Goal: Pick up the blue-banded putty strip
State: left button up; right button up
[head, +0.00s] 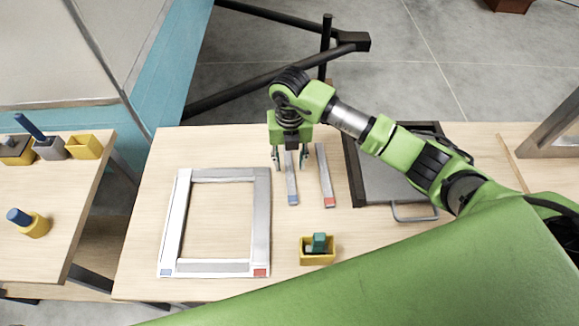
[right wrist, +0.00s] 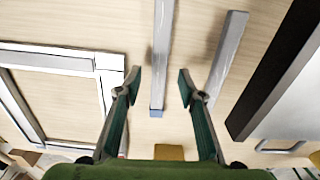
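The blue-banded putty strip (head: 292,187) is a thin grey bar with a blue near end, lying lengthwise on the wooden table. My right gripper (head: 291,163) is over its far part, pointing down, with its fingers apart. In the right wrist view the strip (right wrist: 162,50) runs between the two open fingertips (right wrist: 159,83), with its blue end showing between the fingers. No contact is visible, and the exact height of the fingertips above the strip cannot be told. My left gripper is not in view.
A red-banded strip (head: 326,186) lies close on the right. A white-grey window frame (head: 175,225) with blue and red corner marks lies left. A yellow box (head: 317,258) with a green item is in front. A dark-edged grey panel (head: 375,180) lies right.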

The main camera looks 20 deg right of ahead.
jog(key=shift+f, duration=1.25)
grip_shut()
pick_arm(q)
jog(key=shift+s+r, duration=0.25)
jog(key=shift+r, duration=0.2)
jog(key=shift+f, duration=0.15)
pick_arm(e)
jog(key=shift+w+r, duration=0.1)
jog(key=shift+r, duration=0.05)
jog(key=shift+r+b, duration=0.55)
jog(key=shift+r, duration=0.05)
jog(key=shift+r+b, duration=0.6)
jog(key=shift+r, duration=0.2)
pick_arm(q)
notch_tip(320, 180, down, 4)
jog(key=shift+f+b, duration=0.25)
jog(key=shift+b, duration=0.85)
pick_arm(e)
jog(key=s+a+r, duration=0.2)
jog(key=s+r, duration=0.3)
jog(key=s, duration=0.1)
jog(key=s+a+r, duration=0.2)
jog(key=s+r, duration=0.3)
jog(key=s, duration=0.2)
jog(key=shift+s+a, duration=0.15)
jog(key=shift+a, duration=0.25)
